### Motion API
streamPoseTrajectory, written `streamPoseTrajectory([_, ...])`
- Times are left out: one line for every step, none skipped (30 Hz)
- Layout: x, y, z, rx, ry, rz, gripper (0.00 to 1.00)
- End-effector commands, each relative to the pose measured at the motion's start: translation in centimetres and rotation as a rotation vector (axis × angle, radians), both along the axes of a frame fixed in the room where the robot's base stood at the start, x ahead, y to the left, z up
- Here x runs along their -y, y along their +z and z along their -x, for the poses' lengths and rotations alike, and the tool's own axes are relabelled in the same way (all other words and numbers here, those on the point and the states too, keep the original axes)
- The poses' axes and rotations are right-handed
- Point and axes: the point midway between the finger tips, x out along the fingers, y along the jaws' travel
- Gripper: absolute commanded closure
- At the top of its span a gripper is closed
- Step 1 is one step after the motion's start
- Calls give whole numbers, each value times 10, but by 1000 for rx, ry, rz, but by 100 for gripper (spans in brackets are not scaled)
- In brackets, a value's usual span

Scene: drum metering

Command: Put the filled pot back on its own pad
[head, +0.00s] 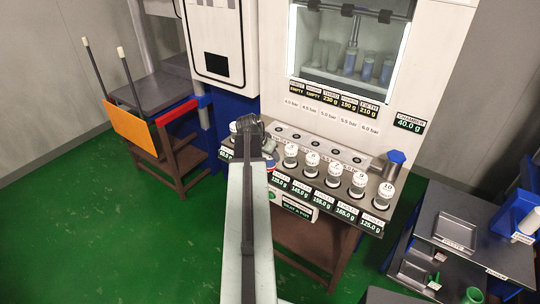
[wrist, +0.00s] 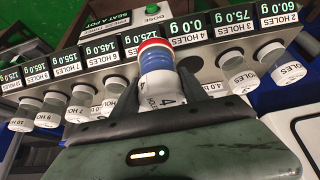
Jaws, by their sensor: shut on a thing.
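My gripper (wrist: 160,90) is shut on a pot (wrist: 156,62) with a white cap marked 4 and blue and red bands at its far end. In the wrist view the pot is in front of the row of pads, close to the display marked 4 HOLES (wrist: 193,30), which reads 0.0 g. I cannot tell the exact gap between pot and pad. In the head view my gripper (head: 250,130) is at the left part of the bench, and my arm hides most of the pot and that pad.
Several white-capped pots stand along the bench, among them pot 10 (head: 386,192) at the right end. The 3 HOLES pot (wrist: 237,73) stands close beside the held one. A window cabinet (head: 350,50) rises behind. A dark side table (head: 470,245) stands right.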

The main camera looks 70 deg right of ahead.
Motion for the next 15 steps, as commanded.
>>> streamPoseTrajectory([21,-2,-7,0,-1,1,100])
streamPoseTrajectory([30,-3,-10,0,-1,1,100])
streamPoseTrajectory([42,-5,-14,0,-1,1,100])
streamPoseTrajectory([51,-5,-17,0,-1,1,100])
streamPoseTrajectory([59,-6,-19,0,-1,1,100])
streamPoseTrajectory([69,-7,-23,0,-1,1,100])
streamPoseTrajectory([77,-8,-25,0,-1,0,100])
streamPoseTrajectory([84,-9,-27,0,-1,0,100])
streamPoseTrajectory([93,-10,-30,0,-1,0,100])
streamPoseTrajectory([99,-10,-32,0,0,0,100])
streamPoseTrajectory([105,-11,-34,1,0,0,100])
streamPoseTrajectory([112,-11,-36,1,0,0,100])
streamPoseTrajectory([116,-12,-38,1,0,0,100])
streamPoseTrajectory([119,-12,-39,1,0,0,100])
streamPoseTrajectory([123,-12,-40,1,0,0,100])
